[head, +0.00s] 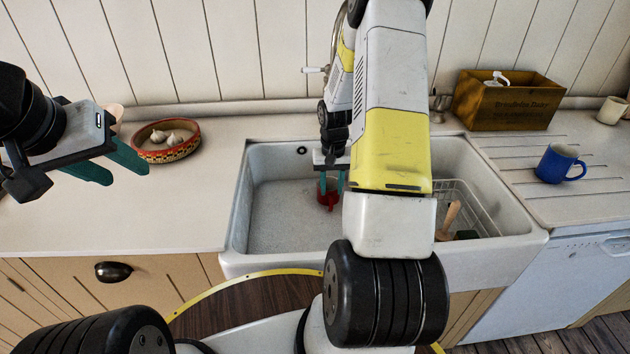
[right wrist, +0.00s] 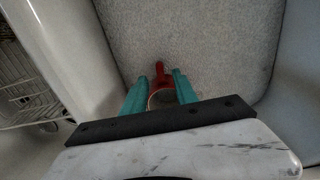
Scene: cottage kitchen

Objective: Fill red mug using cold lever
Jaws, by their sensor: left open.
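The red mug (head: 327,198) is low in the white sink (head: 275,215), left of its middle. My right gripper (head: 331,182) points down at it. In the right wrist view the mug's red handle (right wrist: 160,74) and part of its pale rim show between the two green fingers (right wrist: 160,90); I cannot tell whether they press on it. A metal tap (head: 336,42) with a white-tipped lever (head: 315,70) stands behind the sink, partly hidden by my right arm. Any lever on the tap's other side is hidden. My left gripper (head: 118,167) is open and empty over the left counter.
A bowl of garlic (head: 167,150) is on the left counter near my left gripper. A wire rack (head: 465,200) stands in the sink's right part. A blue mug (head: 558,163), a wooden box (head: 508,103) and a cream cup (head: 611,110) are on the right. The front left counter is clear.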

